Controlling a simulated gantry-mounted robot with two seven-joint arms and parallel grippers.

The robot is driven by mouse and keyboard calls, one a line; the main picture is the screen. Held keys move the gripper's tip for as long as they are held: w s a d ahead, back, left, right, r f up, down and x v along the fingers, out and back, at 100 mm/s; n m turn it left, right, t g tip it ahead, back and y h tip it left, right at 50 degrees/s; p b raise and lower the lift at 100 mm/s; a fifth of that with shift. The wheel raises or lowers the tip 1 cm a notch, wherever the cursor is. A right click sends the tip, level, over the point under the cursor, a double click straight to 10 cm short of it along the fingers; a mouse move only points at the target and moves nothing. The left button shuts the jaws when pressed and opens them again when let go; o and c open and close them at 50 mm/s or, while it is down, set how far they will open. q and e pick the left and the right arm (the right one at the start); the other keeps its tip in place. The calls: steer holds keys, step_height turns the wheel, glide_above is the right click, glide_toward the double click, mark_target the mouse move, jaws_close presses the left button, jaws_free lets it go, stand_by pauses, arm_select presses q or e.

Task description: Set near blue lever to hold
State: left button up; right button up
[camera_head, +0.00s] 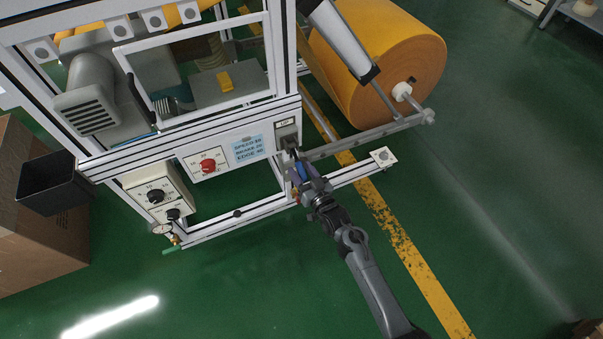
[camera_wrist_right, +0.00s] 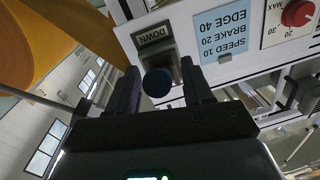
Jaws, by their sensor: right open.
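The lever's dark blue ball knob (camera_wrist_right: 157,82) shows in the right wrist view, between the two fingers of my right gripper (camera_wrist_right: 160,72). The fingers stand apart on either side of it; I cannot tell whether either touches it. Behind the knob is the lever's grey housing (camera_wrist_right: 170,60) with a plate reading DOWN (camera_wrist_right: 152,37), upside down in this view. In the head view my right gripper (camera_head: 293,155) is at the front right corner of the machine, just below the lever housing (camera_head: 287,136), and mostly hides the lever. My left gripper is not in view.
Left of the lever are a blue card (camera_head: 248,150) with speed, brake and edge settings and a red knob (camera_head: 208,166). A large orange felt roll (camera_head: 385,60) stands at the right on the machine's rail (camera_head: 370,136).

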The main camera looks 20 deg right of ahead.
steer(key=shift+w+a, duration=0.1)
steer(key=shift+w, duration=0.05)
steer(key=shift+w, duration=0.1)
steer(key=shift+c, duration=0.5)
jaws_close()
